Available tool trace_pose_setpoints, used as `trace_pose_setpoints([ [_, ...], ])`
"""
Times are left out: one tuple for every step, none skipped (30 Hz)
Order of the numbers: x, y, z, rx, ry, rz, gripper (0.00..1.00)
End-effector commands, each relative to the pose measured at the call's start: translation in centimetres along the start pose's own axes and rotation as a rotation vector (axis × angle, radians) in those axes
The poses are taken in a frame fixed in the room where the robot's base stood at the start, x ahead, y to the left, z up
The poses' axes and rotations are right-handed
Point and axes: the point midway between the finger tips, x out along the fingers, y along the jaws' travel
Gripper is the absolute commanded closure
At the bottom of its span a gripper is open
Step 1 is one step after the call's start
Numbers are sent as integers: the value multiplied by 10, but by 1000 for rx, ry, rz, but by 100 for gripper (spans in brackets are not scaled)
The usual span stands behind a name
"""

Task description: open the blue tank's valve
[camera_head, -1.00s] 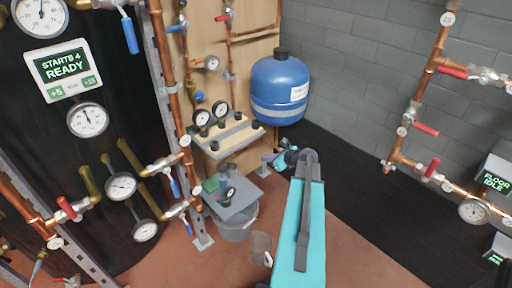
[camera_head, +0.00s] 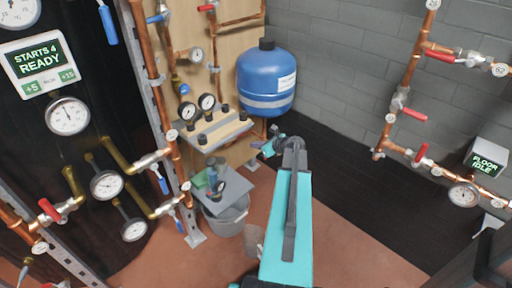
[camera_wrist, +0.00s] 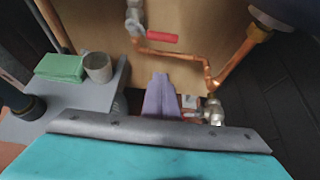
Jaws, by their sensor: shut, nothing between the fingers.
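The blue tank (camera_head: 266,92) hangs at the board's right edge by the grey wall, and its dark underside (camera_wrist: 262,22) shows at the top right of the wrist view. A copper pipe (camera_wrist: 238,62) runs from below it down to a silver valve (camera_wrist: 212,113). A small red and white piece (camera_wrist: 187,102), perhaps its handle, lies left of that valve, partly hidden by my gripper. My gripper (camera_wrist: 160,82) has its purple fingers together and empty, just left of the valve. Contact cannot be told. In the head view my gripper (camera_head: 262,147) is below the tank.
Another valve with a red lever (camera_wrist: 157,37) sits higher on the wooden board. A grey shelf (camera_wrist: 85,103) with a green block (camera_wrist: 60,67) and a grey cup (camera_wrist: 98,66) stands left. A grey bucket (camera_head: 228,222) is below it. Dark floor lies right.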

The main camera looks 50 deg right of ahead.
Motion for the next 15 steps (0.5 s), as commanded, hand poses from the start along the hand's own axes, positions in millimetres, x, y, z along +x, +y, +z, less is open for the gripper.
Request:
trace_pose_setpoints([
  [10, -1, -2, 0, 0, 2, 100],
  [14, -1, -1, 0, 0, 2, 100],
  [20, -1, -1, 0, 0, 2, 100],
  [24, -1, -2, 0, 0, 1, 100],
  [29, -1, -2, 0, 0, 1, 100],
  [34, -1, -2, 0, 0, 1, 100],
  [38, -1, -2, -1, 0, 2, 100],
  [43, -1, -1, -1, 0, 2, 100],
  [48, -1, -1, -1, 0, 2, 100],
  [52, -1, -1, -1, 0, 1, 100],
  [56, -1, -1, -1, 0, 1, 100],
  [61, -2, -1, -1, 0, 0, 100],
  [64, -2, -1, -1, 0, 1, 100],
  [68, -1, -1, -1, 0, 1, 100],
  [73, -1, -1, -1, 0, 2, 100],
])
